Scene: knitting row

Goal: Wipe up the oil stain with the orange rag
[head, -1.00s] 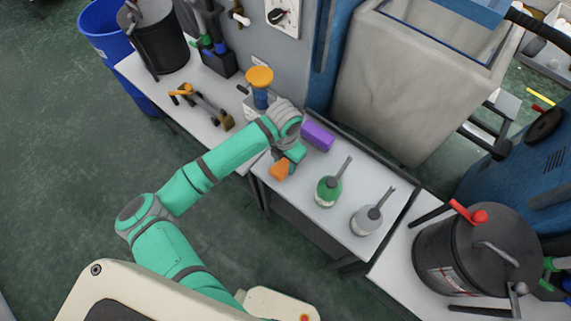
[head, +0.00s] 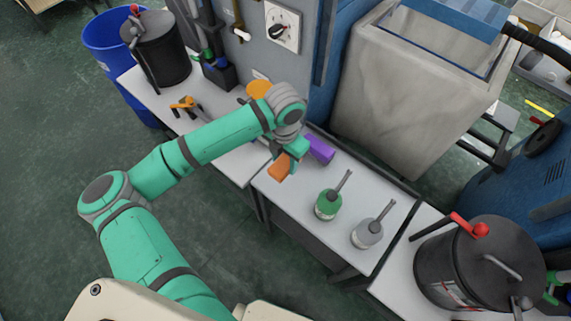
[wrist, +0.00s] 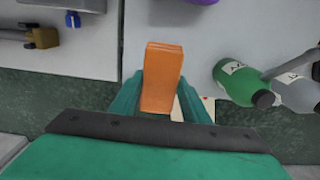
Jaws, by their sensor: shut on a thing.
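The orange rag (head: 280,167) is a folded block held between the fingers of my gripper (head: 291,158). In the wrist view the rag (wrist: 163,70) stands out past the fingertips, with a teal finger of my gripper (wrist: 162,88) on each side. It is over the front left part of the white table (head: 307,205); whether it touches the top is unclear. A small cream patch (wrist: 208,103) with a darker mark shows beside the right finger, partly hidden; I cannot tell what it is. I cannot make out an oil stain on the visible tabletop.
A green oil can (head: 327,205) and a grey oil can (head: 367,233) stand to the right. An orange-handled tool (head: 186,104) lies on the left table. A grey bin stands behind.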

